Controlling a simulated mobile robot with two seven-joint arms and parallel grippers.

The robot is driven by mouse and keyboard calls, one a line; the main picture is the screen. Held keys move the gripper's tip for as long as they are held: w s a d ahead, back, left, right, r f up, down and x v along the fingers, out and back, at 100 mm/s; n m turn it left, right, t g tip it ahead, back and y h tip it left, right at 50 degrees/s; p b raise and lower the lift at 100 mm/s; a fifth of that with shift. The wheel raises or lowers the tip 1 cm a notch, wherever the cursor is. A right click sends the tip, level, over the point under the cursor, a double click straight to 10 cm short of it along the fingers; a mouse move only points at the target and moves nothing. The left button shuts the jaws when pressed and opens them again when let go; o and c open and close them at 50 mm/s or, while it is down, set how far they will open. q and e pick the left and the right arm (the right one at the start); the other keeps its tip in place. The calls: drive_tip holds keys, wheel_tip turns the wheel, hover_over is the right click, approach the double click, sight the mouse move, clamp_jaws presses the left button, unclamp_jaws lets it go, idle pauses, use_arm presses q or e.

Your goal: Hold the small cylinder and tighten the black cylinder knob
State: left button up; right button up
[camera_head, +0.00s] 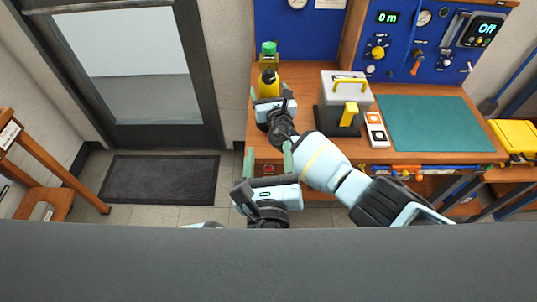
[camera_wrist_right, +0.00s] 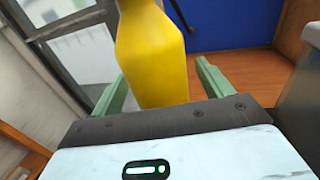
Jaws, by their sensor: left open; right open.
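A yellow bottle-shaped container (camera_head: 268,84) stands near the left end of the wooden bench. My right gripper (camera_head: 271,93) is open, its fingers on either side of the container. In the right wrist view the yellow container (camera_wrist_right: 152,55) rises between the green fingers of the right gripper (camera_wrist_right: 163,75), with a visible gap on the right. My left gripper (camera_head: 268,152) is open and empty, pointing at the bench's front edge. I cannot pick out a small cylinder or a black cylinder knob for certain; the blue panel (camera_head: 400,70) carries several small knobs.
A grey box with a yellow handle (camera_head: 345,88) stands to the right, beside a small orange-and-white device (camera_head: 376,128). A green mat (camera_head: 435,125) lies clear on the bench (camera_head: 405,157). My right forearm crosses the bench's front.

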drive_tip(key=shift+s+f, duration=0.2)
drive_tip(key=shift+s, duration=0.2)
use_arm(q)
drive_tip(key=shift+f, duration=0.25)
use_arm(e)
drive_tip(key=v, duration=0.7)
drive_tip(key=shift+r, duration=0.2)
drive_tip(key=shift+s+d, duration=0.1)
drive_tip(key=shift+d, duration=0.05)
drive_tip(key=v, duration=0.7)
drive_tip(key=shift+s, duration=0.25)
